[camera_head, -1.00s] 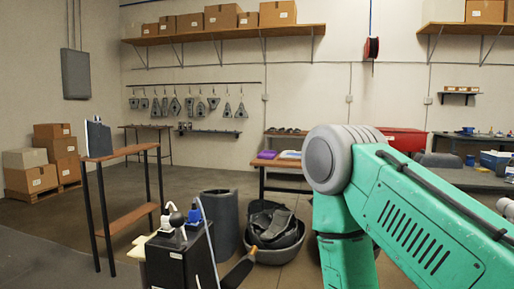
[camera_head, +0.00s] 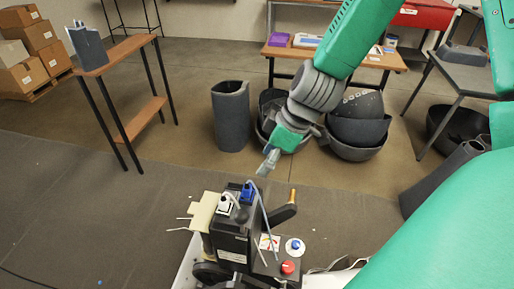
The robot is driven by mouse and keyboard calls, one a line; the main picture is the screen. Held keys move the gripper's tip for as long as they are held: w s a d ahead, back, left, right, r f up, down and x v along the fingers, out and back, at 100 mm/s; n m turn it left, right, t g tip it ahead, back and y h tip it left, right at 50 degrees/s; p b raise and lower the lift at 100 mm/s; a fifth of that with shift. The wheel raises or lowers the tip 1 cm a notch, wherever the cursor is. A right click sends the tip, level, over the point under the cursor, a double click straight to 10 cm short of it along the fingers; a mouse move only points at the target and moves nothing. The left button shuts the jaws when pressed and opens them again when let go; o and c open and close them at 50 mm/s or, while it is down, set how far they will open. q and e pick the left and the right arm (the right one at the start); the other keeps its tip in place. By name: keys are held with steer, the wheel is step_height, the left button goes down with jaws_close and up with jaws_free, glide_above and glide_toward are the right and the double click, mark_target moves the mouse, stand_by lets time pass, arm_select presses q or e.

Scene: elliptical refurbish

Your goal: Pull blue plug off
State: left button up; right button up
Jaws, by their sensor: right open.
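The blue plug (camera_head: 247,191) sits on top of a black box-shaped unit (camera_head: 233,240) at the lower middle of the head view. A white plug (camera_head: 225,203) stands beside it on the left. My right gripper (camera_head: 267,165) is above and slightly right of the blue plug, apart from it, at the end of my green arm. It points down and left, open and empty. My left gripper is not in view.
A red knob (camera_head: 288,267) and a blue-and-white knob (camera_head: 295,246) are on the unit's right side. A black lever (camera_head: 281,213) rises close by. A narrow table (camera_head: 125,52) stands at left, and dark bins (camera_head: 231,118) stand behind the unit.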

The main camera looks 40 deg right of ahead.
mark_target(249, 186)
steer(key=b+x, duration=0.1)
steer(key=x, duration=1.1)
steer(key=shift+a+f, duration=0.15)
steer(key=shift+w+f, duration=0.15)
steer(key=shift+f, duration=0.5)
steer(key=shift+c, duration=0.4)
steer(key=shift+r, duration=0.1)
jaws_close()
